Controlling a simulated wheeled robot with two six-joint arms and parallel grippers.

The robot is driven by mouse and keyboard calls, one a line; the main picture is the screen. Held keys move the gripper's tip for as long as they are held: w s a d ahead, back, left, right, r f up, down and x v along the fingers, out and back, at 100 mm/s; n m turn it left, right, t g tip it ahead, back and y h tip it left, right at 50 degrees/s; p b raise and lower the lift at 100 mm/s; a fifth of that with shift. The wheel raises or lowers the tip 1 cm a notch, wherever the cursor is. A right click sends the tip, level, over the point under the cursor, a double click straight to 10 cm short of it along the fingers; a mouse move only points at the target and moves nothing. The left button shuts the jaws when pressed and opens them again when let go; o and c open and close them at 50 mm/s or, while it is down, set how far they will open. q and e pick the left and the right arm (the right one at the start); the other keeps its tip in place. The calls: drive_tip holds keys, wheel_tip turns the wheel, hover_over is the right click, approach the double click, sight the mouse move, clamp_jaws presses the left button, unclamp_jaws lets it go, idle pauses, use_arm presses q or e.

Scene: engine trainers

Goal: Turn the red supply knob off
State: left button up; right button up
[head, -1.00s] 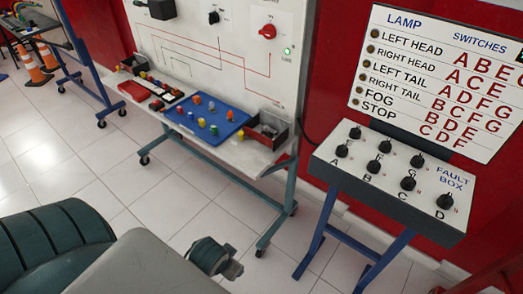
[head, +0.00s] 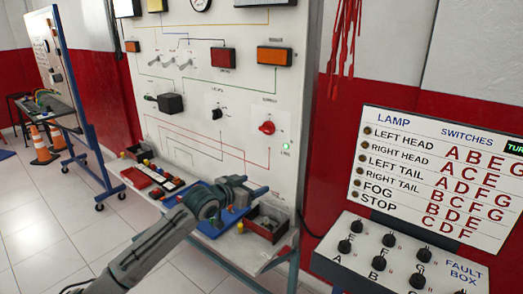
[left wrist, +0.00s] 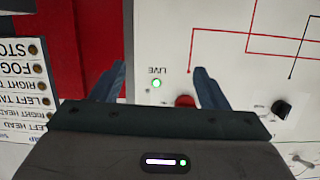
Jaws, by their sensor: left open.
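The red supply knob (head: 267,127) is on the white upright panel (head: 240,100) in the head view. A lit green lamp (head: 286,147) is below and to its right. My left gripper (head: 264,191) is below the knob, in front of the panel's lower part, and apart from the knob. In the left wrist view the picture is upside down. There the gripper (left wrist: 158,80) is open and empty, and the red knob (left wrist: 185,101) shows between the fingers, close to the right one. The lit lamp (left wrist: 156,83) is labelled LIVE. My right gripper is not in view.
A shelf below the panel holds a blue tray (head: 207,229) and a dark bin (head: 262,222). A black knob (head: 217,114) is left of the red one. The fault box (head: 400,262) and lamp chart (head: 440,180) stand at right.

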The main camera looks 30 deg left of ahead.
sight(264, 129)
use_arm(q)
drive_tip(key=w+a+r+t, duration=0.3)
drive_tip(key=a+r, duration=0.3)
drive_tip(key=r, duration=0.6)
drive_tip(key=shift+n, duration=0.4)
drive_tip(key=w, duration=0.3)
drive_tip(key=w+p, duration=0.1)
drive_tip(key=w, duration=0.2)
drive_tip(key=w+p, duration=0.1)
drive_tip(key=w, duration=0.2)
drive_tip(key=shift+w+d, duration=0.25)
drive_tip(key=shift+d, duration=0.05)
drive_tip(key=shift+w+p, duration=0.3)
drive_tip(key=shift+w, duration=0.4)
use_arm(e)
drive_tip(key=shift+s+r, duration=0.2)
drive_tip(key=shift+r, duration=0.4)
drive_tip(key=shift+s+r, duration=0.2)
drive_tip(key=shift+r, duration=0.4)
use_arm(q)
drive_tip(key=shift+c, duration=0.2)
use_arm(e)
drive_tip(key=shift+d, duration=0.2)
use_arm(q)
drive_tip(key=c, duration=1)
drive_tip(key=shift+o, duration=0.3)
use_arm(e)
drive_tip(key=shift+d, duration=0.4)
